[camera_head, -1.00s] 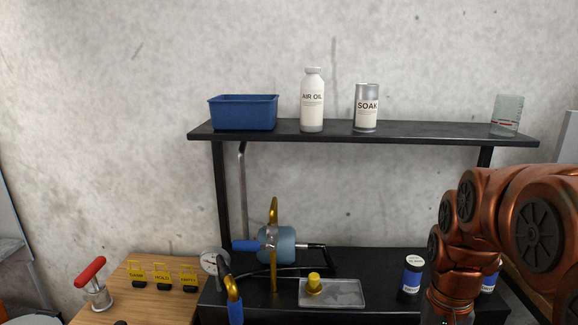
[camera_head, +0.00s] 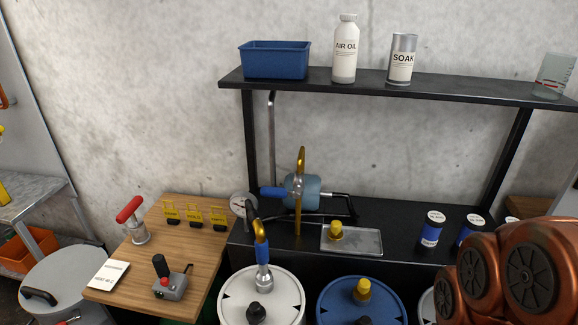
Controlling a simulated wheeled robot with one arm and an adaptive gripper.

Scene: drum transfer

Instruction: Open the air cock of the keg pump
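A pump with a pale blue cylinder (camera_head: 313,192) lies on the black bench under the shelf, with a brass pipe (camera_head: 298,222) standing in front of it. A blue-sleeved part (camera_head: 273,193) sticks out from the pump's left side. A round gauge (camera_head: 241,204) stands to its left. A bent brass and blue pipe (camera_head: 262,245) runs down to the white drum. I cannot tell which part is the air cock or whether it is open. My copper arm shows at the lower right; my gripper is out of view.
A white-topped drum (camera_head: 238,302) and a blue-topped drum (camera_head: 336,298) stand in front of the bench. A wooden table (camera_head: 196,262) on the left holds a red-handled device (camera_head: 131,219), yellow signs (camera_head: 195,216) and a grey joystick box (camera_head: 171,285).

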